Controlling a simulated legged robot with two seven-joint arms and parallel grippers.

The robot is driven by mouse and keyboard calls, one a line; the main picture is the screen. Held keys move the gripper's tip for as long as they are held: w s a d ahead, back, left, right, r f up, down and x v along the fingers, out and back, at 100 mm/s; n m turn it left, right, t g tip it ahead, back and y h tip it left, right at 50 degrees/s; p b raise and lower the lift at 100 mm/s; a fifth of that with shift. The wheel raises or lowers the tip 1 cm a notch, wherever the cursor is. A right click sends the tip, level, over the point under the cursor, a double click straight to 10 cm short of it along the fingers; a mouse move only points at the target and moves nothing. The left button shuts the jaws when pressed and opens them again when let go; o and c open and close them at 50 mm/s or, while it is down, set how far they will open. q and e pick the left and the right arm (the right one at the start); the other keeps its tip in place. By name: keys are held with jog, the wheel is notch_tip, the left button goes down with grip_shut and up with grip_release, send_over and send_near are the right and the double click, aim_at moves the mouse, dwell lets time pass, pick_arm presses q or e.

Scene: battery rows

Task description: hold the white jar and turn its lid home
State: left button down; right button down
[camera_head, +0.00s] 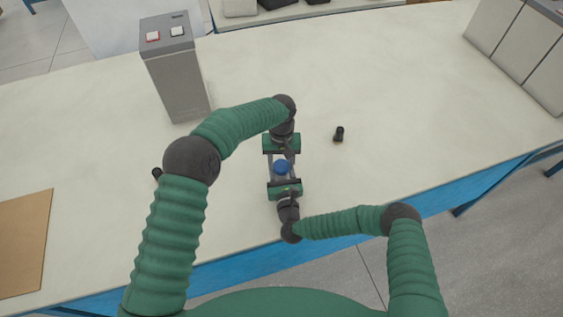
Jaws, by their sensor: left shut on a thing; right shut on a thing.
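My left gripper (282,159) reaches in from the far side and is shut at the lidded jar. My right gripper (284,176) reaches in from the near side, facing the left one, and is also shut there. Which gripper is on the lid and which on the jar body, and how the lid sits, I cannot tell.
A small black cylinder (339,134) stands right of the grippers. Another dark piece (157,174) is partly behind my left arm. A brown board (24,240) lies at the left edge. Grey bins (512,45) stand back right.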

pick_arm(q)
jog(key=m, duration=0.6)
jog(key=shift+w, duration=0.15)
jog(key=m, duration=1.1)
jog(key=shift+m, duration=0.3)
pick_arm(e)
jog(key=shift+s, duration=0.1)
pick_arm(q)
jog(key=c, duration=0.9)
grip_release()
jog(key=shift+c, duration=0.2)
jog(key=o, duration=0.4)
jog(key=shift+c, duration=0.2)
